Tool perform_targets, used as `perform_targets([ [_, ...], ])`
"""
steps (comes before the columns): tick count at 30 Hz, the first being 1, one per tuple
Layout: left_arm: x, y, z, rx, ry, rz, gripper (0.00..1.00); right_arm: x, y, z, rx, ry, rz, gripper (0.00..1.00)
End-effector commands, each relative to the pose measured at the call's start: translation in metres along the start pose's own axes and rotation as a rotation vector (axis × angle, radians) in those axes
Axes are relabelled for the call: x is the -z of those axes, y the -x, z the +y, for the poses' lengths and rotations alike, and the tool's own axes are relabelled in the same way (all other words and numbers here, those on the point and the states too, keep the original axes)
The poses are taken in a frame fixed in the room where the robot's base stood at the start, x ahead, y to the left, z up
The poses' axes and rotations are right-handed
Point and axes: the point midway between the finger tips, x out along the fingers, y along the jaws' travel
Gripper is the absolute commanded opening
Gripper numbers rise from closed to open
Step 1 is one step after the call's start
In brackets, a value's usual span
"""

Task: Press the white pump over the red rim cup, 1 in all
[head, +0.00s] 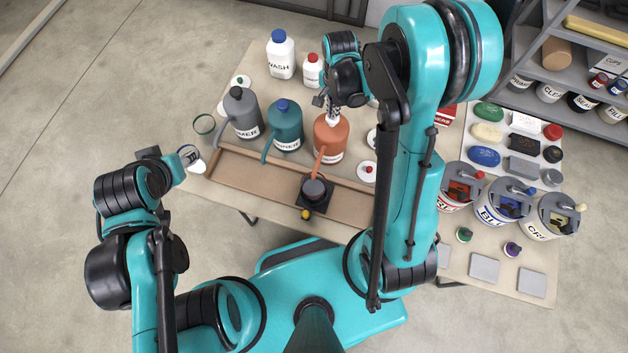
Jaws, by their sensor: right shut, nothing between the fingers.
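An orange bottle (331,140) stands on the table with a long orange spout reaching toward the front. A small dark cup (314,188) sits on a black stand (327,205) under the spout's end; its rim colour is hard to make out. My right gripper (333,117) is shut and empty, pointing down at the top of the orange bottle. It hides the bottle's top, so I cannot tell whether it touches or whether a white pump head is there. My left gripper (190,157) is at the table's left edge, away from the bottles; its fingers are too small to read.
A teal bottle (284,128) and a grey bottle (242,112) stand left of the orange one. A brown tray (245,178) runs along the front. White bottles (281,56) stand behind. Open paint tins (506,202) stand on the right. My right arm hides part of the table.

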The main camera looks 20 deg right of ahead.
Motion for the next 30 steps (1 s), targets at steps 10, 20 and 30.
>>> perform_targets([
  [10, -0.008, -0.011, 0.000, 0.000, 0.000, 0.000, 0.43, 0.000, -0.014, 0.000, 0.000, 0.000, 0.000, 0.00],
  [20, -0.011, -0.016, 0.000, 0.000, 0.000, 0.000, 0.43, 0.000, -0.020, 0.000, 0.000, 0.000, 0.000, 0.00],
  [30, -0.008, -0.011, 0.000, 0.000, 0.000, 0.000, 0.43, 0.000, -0.012, 0.000, 0.000, 0.000, -0.001, 0.00],
])
